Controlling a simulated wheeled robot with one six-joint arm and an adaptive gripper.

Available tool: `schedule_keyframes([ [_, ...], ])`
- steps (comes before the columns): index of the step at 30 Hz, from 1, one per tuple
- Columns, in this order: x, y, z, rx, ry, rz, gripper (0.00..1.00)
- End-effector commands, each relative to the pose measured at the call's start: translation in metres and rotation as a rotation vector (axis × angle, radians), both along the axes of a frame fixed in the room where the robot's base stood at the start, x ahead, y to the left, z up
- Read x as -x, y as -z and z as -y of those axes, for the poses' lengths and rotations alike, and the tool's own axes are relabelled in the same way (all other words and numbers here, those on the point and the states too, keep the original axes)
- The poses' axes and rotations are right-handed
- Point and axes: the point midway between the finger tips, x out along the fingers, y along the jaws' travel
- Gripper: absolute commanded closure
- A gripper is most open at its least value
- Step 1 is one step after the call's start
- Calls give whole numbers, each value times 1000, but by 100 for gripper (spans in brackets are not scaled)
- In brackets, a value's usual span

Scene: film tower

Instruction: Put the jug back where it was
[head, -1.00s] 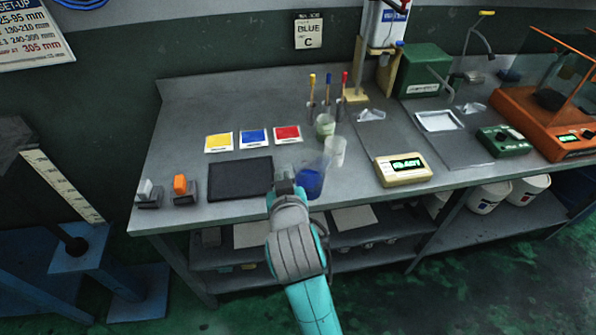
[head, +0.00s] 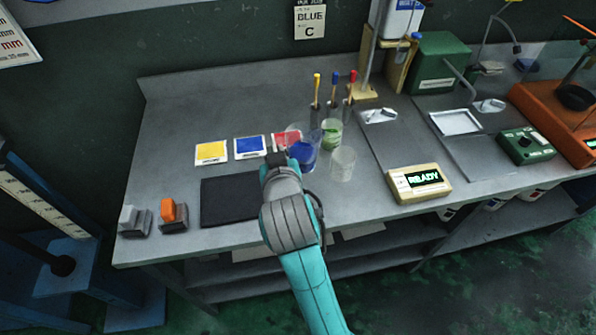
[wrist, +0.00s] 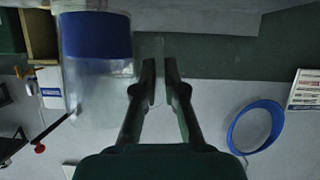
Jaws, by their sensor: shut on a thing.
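The jug (head: 303,155) is clear with blue liquid in it. In the head view it is over the bench, in front of part of the red card (head: 285,140) and close to the green-tinted cup (head: 331,136). My gripper (head: 277,160) is on the jug's left side, shut on a thin clear part of it, apparently the handle. In the wrist view the jug (wrist: 92,85) is left of my gripper (wrist: 160,78), with its blue band at the top. I cannot tell whether the jug's base touches the bench.
A clear cup (head: 342,164) stands just right of the jug. Brushes or droppers (head: 333,90) stand behind. A black mat (head: 230,200) lies left of my arm, and a cream display unit (head: 419,183) is right. The back left bench (head: 220,100) is clear.

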Motion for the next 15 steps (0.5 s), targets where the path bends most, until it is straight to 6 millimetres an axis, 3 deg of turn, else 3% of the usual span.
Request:
schedule_keyframes([
  [15, 0, 61, 0, 1, 0, 0, 100],
])
